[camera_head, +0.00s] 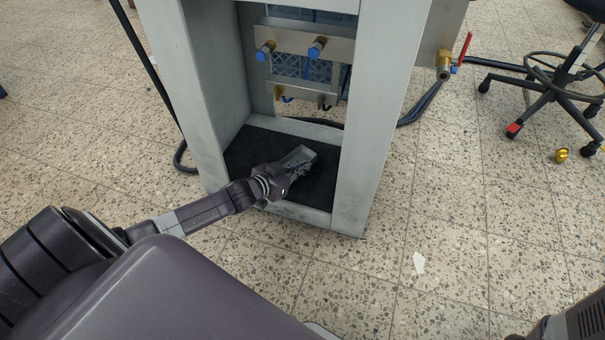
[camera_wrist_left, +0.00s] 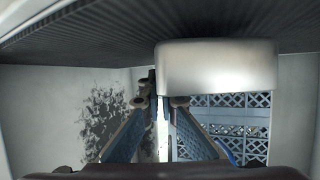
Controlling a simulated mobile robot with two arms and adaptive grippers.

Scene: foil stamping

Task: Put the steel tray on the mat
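The black mat (camera_head: 245,150) lies on the floor of a grey cabinet; in the left wrist view its ribbed surface (camera_wrist_left: 90,35) spans the top. The steel tray (camera_head: 299,156) is a small shiny metal piece over the mat; it shows large in the left wrist view (camera_wrist_left: 216,68), close to the mat. My left gripper (camera_head: 289,174) reaches in through the cabinet's open front, right at the tray. My right gripper does not show.
Valves with blue caps (camera_head: 317,47) and a blue lattice (camera_wrist_left: 230,125) sit further back. A wheeled chair (camera_head: 555,85) and a gold ball (camera_head: 561,154) are at right. Open floor lies between.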

